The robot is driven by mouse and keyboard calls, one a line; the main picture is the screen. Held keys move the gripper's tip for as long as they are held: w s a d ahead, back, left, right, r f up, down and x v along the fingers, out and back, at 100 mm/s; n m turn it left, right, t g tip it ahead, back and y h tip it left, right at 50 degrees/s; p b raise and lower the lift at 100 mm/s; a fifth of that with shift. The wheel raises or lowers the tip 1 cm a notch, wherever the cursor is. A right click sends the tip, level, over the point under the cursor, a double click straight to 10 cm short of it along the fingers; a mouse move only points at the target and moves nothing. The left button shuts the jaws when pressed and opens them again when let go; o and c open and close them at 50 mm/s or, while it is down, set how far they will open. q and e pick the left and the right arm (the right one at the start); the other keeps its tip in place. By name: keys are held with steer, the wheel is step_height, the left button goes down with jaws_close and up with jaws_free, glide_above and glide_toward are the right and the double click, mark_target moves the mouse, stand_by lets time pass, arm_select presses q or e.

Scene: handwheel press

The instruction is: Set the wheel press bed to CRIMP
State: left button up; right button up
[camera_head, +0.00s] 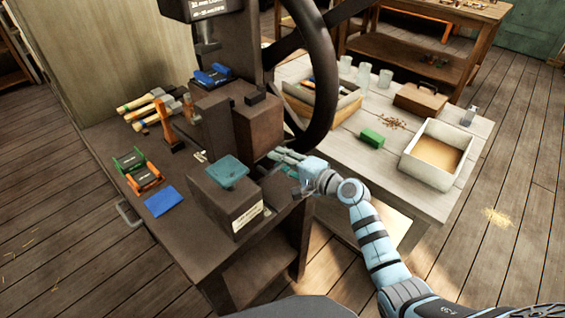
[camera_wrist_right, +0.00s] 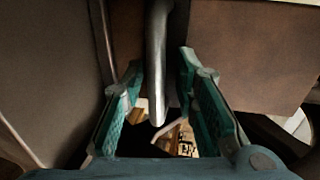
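The wheel press is a dark machine with a large black handwheel (camera_head: 325,85) at its upper right. Its dark block body (camera_head: 245,120) carries a blue piece (camera_head: 212,75) on top, below the press head (camera_head: 207,30). My right gripper (camera_head: 277,156) is at the right side of the press, low beside the block. In the right wrist view, its teal fingers (camera_wrist_right: 161,85) are open on both sides of a grey metal lever (camera_wrist_right: 158,50), with gaps visible. No CRIMP marking is legible. My left gripper is out of view.
A dark box with a teal pad (camera_head: 227,172) and an unreadable label stands in front. Hammers (camera_head: 150,105), a green-and-orange item (camera_head: 140,168) and a blue cloth (camera_head: 160,201) lie left. A pale table (camera_head: 345,150) at right holds an open box (camera_head: 437,155) and a green block (camera_head: 372,138).

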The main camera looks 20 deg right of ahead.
steer(key=shift+f, duration=0.1)
steer(key=shift+s+d, duration=0.15)
steer(key=shift+s, duration=0.05)
steer(key=v, duration=1.1)
steer(key=shift+s, duration=0.2)
steer(key=shift+d, duration=0.1)
